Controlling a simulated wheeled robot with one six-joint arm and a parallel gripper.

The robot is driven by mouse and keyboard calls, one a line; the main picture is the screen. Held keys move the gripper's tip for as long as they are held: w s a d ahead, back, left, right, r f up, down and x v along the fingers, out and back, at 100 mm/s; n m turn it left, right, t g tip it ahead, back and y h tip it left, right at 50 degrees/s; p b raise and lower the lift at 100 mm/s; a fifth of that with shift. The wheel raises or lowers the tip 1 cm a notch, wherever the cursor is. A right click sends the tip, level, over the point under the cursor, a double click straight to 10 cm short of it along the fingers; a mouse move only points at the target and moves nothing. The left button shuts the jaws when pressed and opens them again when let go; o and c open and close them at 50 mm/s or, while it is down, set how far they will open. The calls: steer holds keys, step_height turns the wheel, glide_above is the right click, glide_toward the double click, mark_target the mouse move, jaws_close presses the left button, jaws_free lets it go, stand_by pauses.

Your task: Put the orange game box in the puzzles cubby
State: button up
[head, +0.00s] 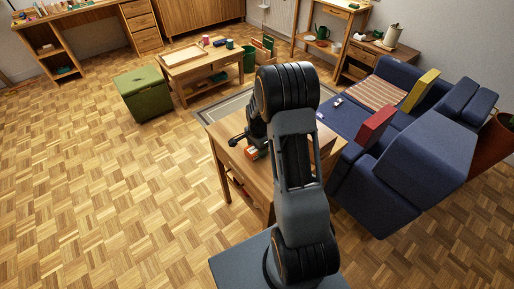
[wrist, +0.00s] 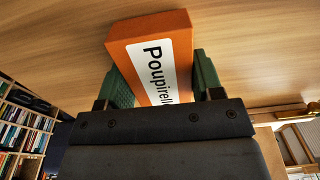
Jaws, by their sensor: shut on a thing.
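The orange game box (wrist: 122,48) has a white label reading "Poupirell…" and sits between the two green fingers of my gripper (wrist: 162,78) in the wrist view. The fingers are shut on its sides. In the head view a small orange part of the box (head: 252,153) shows beside my arm, at the near wooden table (head: 222,133); my arm hides much of that area. I cannot tell whether the box touches the tabletop. No cubby with a readable puzzles label shows.
A blue sofa (head: 425,165) with a red cushion (head: 375,127) stands close on the right. A green pouf (head: 142,92) and low table (head: 188,67) stand further back. A desk with open shelves (head: 50,50) is back left. The parquet at left is clear.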

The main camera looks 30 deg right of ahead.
steer(key=shift+f, duration=0.15)
steer(key=o, duration=1)
